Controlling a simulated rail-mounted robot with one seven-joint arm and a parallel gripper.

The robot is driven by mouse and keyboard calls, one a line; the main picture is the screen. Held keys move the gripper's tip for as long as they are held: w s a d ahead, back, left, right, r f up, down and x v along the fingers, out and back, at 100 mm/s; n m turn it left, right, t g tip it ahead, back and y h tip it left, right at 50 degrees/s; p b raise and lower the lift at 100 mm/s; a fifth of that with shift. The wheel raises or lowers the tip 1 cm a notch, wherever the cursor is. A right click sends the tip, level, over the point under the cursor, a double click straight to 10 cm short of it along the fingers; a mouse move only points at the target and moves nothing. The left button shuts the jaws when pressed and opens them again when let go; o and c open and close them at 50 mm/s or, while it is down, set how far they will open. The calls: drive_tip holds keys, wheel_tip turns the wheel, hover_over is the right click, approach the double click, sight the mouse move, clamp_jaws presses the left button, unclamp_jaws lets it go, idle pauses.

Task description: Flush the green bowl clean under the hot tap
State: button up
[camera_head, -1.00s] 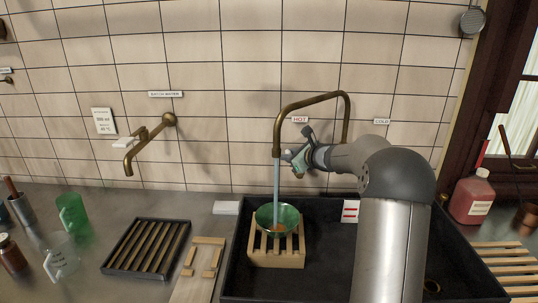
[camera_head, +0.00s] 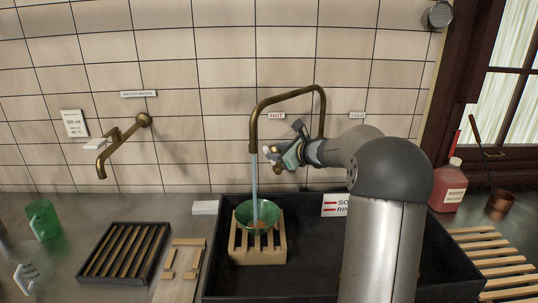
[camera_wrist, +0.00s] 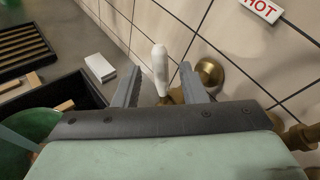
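The green bowl (camera_head: 257,212) sits upright on a slatted wooden block (camera_head: 258,250) in the dark sink. A brownish patch shows inside it. A bluish stream of water (camera_head: 255,178) runs from the brass hot tap (camera_head: 288,97) into the bowl. My gripper (camera_head: 277,152) is beside the tap, under the HOT label (camera_head: 276,115). In the wrist view its fingers (camera_wrist: 160,78) are apart, with the white tap handle (camera_wrist: 160,66) between or just beyond them. Gaps show on both sides of the handle. Part of the bowl (camera_wrist: 25,128) shows at the wrist view's left edge.
A second brass tap (camera_head: 125,140) is on the wall at left. A dark slatted tray (camera_head: 124,252), a wooden stand (camera_head: 184,260) and a green mug (camera_head: 43,220) stand left of the sink. A red bottle (camera_head: 449,186) and wooden slats (camera_head: 495,260) are at right.

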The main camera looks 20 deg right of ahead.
drive_tip(key=b+v, duration=0.1)
drive_tip(key=v, duration=1.1)
drive_tip(key=shift+b, duration=0.3)
idle(1.5)
